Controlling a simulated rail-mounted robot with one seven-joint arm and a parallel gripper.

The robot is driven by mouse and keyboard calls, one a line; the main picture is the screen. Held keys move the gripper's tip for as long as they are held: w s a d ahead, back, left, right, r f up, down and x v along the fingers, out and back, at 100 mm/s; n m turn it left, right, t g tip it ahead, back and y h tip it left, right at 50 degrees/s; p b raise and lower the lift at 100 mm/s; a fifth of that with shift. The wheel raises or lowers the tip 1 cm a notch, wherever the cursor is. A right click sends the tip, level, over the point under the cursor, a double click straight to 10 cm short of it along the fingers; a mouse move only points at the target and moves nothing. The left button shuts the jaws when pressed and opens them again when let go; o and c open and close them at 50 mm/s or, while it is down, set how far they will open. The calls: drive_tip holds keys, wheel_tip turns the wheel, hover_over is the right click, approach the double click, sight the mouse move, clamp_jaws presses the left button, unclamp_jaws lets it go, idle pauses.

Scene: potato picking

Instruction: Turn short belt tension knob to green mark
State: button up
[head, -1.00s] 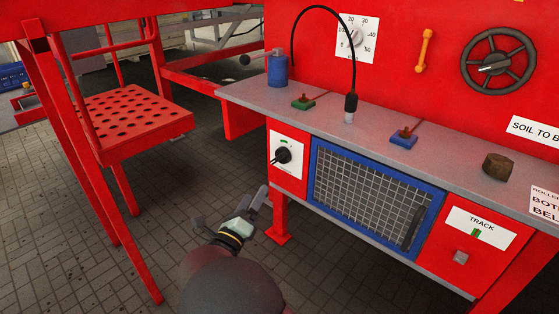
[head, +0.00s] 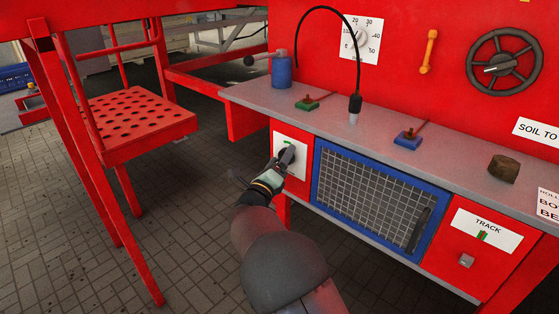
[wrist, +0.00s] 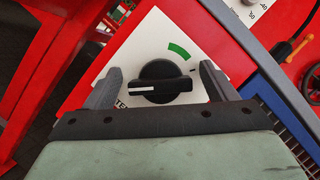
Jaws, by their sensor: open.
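The black knob (wrist: 160,83) sits on a white plate (wrist: 147,40) on the red panel. In the wrist view its white pointer line points left, and a green mark (wrist: 179,52) lies on the plate above and to the right of it. My gripper (wrist: 160,80) is open, with one grey finger on each side of the knob; I cannot tell whether they touch it. In the head view my gripper (head: 284,160) is at the panel and covers most of the knob. The green mark (head: 288,142) and the white plate (head: 301,158) still show there.
A blue-framed mesh window (head: 372,190) lies right of the plate. A grey shelf (head: 330,125) runs above it, with a blue cylinder (head: 281,71) and small levers. A red perforated seat (head: 135,115) stands at left. Open floor lies below.

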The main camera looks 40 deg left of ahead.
drive_tip(key=c, duration=1)
drive_tip(key=shift+f+m+b, duration=0.1)
drive_tip(key=shift+m+b, duration=0.2)
